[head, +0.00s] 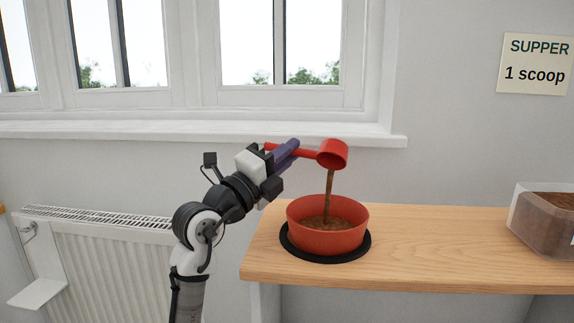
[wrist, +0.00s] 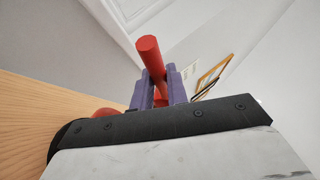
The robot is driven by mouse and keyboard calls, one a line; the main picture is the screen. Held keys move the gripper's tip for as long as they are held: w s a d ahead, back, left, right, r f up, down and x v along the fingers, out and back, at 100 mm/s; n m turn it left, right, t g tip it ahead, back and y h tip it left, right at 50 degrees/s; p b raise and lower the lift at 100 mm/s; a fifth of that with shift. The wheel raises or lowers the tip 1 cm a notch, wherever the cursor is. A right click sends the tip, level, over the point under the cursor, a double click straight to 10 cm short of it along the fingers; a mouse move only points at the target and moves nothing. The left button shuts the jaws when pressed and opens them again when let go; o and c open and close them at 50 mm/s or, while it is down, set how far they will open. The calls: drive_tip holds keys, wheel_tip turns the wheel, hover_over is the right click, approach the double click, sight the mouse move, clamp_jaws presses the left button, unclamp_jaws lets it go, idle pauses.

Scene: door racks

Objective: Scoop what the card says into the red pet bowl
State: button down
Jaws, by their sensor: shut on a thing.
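The card (head: 536,64) on the wall reads "SUPPER 1 scoop". The red pet bowl (head: 327,237) stands on a black round mat (head: 290,246) on the wooden counter, with brown food inside. My gripper (head: 287,153) is shut on the handle of a red scoop (head: 333,154), held above the bowl. The scoop is tipped, and a brown stream of food (head: 330,195) falls from it into the bowl. In the wrist view the purple fingers (wrist: 160,90) close around the red handle (wrist: 150,57); the scoop's cup is not clearly visible there.
A clear bin (head: 538,232) of brown food stands on the counter (head: 430,245) at the right. The counter between bowl and bin is free. A window sill (head: 200,131) runs behind my arm, and a white radiator (head: 110,255) is at the left.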

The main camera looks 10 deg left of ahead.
drive_tip(key=shift+s+d+f+m+h+b, duration=0.1)
drive_tip(key=shift+m+h+b, duration=0.55)
drive_tip(key=shift+b, duration=0.95)
drive_tip(key=shift+s+f+m+h+b, duration=0.1)
drive_tip(key=shift+m+h+b, duration=0.35)
drive_tip(key=shift+h+b, duration=0.8)
drive_tip(key=shift+r+m+b, duration=0.25)
drive_tip(key=shift+m+b, duration=0.25)
drive_tip(key=shift+b, duration=0.8)
drive_tip(key=shift+f+h+b, duration=0.35)
drive_tip(key=shift+h+b, duration=0.05)
drive_tip(key=shift+b, duration=0.6)
drive_tip(key=m+h+b, duration=0.1)
drive_tip(key=b, duration=0.2)
drive_tip(key=shift+s+f, duration=0.15)
drive_tip(key=shift+f, duration=0.05)
drive_tip(key=shift+r+m+h+b, duration=0.1)
drive_tip(key=shift+m+h+b, duration=0.4)
drive_tip(key=shift+b, duration=0.35)
drive_tip(key=shift+r+p, duration=0.1)
drive_tip(key=shift+p, duration=0.2)
